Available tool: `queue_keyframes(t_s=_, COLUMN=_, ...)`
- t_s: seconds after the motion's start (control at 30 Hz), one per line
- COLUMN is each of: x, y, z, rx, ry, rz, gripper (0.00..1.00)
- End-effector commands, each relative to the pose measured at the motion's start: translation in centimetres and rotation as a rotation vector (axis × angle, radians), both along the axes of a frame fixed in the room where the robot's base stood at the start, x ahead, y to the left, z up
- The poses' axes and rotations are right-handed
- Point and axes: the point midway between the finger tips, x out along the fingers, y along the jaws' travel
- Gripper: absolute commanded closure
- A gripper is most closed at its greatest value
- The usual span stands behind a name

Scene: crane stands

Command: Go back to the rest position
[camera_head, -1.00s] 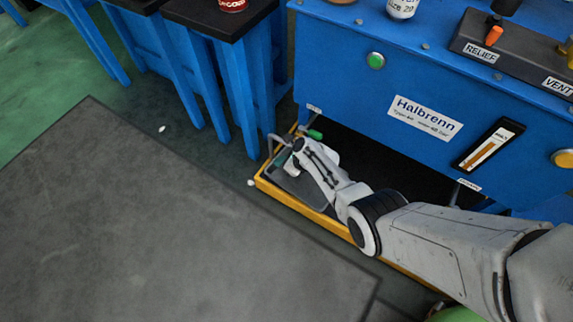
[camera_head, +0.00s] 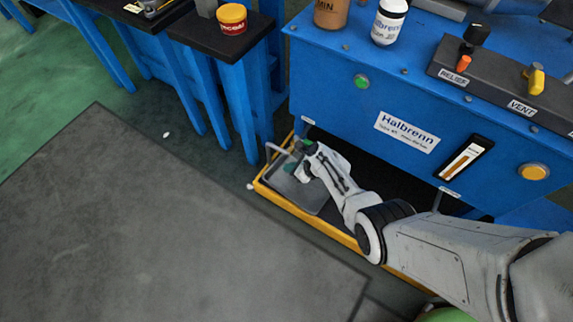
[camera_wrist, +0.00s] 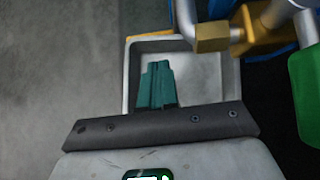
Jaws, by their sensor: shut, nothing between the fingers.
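My gripper (camera_head: 290,168) is low over the grey tray (camera_head: 312,203) under the blue machine in the head view, with my arm reaching in from the right. In the wrist view the teal fingers of my gripper (camera_wrist: 158,84) are together with nothing between them. The tray (camera_wrist: 222,88) lies beyond and below them. My arm covers part of the tray in the head view.
The blue machine (camera_head: 330,85) stands close above and behind the arm. A brass fitting (camera_wrist: 212,37) and a green handle (camera_wrist: 308,90) are close to the right of the fingers. A yellow frame (camera_head: 290,205) edges the tray. The dark floor mat (camera_head: 160,220) is clear.

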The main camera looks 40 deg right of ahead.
Motion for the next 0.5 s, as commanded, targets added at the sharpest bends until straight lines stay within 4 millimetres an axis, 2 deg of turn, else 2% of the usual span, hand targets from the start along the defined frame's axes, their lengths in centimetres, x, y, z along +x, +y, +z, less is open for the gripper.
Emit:
queue_keyframes(t_s=0.03, x=-0.26, y=-0.11, z=0.83, rx=0.001, ry=0.001, rz=-0.001, gripper=1.0)
queue_keyframes(t_s=0.13, x=-0.56, y=-0.24, z=1.25, rx=0.001, ry=0.0, rz=-0.001, gripper=1.0)
queue_keyframes(t_s=0.5, x=-0.81, y=-0.35, z=1.45, rx=-0.001, ry=-0.001, rz=0.001, gripper=1.0)
